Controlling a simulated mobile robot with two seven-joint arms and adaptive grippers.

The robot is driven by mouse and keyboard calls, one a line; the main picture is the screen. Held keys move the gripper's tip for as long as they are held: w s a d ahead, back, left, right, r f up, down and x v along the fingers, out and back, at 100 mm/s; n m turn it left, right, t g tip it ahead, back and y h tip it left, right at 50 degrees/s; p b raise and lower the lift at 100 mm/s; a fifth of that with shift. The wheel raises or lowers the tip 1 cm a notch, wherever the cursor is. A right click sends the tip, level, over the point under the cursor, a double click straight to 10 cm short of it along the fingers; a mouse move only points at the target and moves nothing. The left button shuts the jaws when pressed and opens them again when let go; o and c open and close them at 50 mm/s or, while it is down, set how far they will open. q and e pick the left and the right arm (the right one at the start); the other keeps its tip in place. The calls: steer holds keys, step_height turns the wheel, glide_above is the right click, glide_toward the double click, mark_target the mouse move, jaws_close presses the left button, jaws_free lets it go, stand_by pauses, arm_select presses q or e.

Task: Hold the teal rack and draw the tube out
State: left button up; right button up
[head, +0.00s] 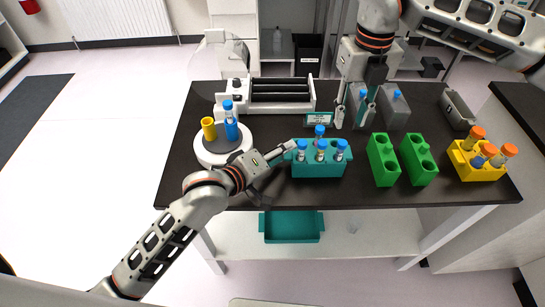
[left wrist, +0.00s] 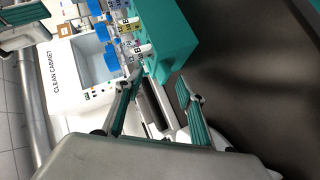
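The teal rack (head: 318,170) stands near the table's front edge and holds several blue-capped tubes (head: 321,147). It also shows in the left wrist view (left wrist: 178,42), with blue caps and labelled tubes along its side. My left gripper (head: 283,157) is at the rack's left end, its fingers apart. In the left wrist view the fingertips (left wrist: 160,80) lie close to the rack's end; I cannot tell whether they touch it.
Two green racks (head: 383,160) and a yellow rack (head: 476,165) with orange-capped tubes stand to the right. A round white device (head: 218,158) with a blue and a yellow tube is at left. A roller machine (head: 282,95) is behind. A teal tray (head: 292,228) lies on the lower shelf.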

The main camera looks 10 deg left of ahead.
arm_select(q)
steer(key=shift+w+d+f, duration=0.2)
steer(key=shift+w+d, duration=0.1)
steer(key=shift+w, duration=0.05)
jaws_close()
steer(key=shift+a+f, duration=0.1)
steer(key=shift+f, duration=0.1)
stand_by(1.0)
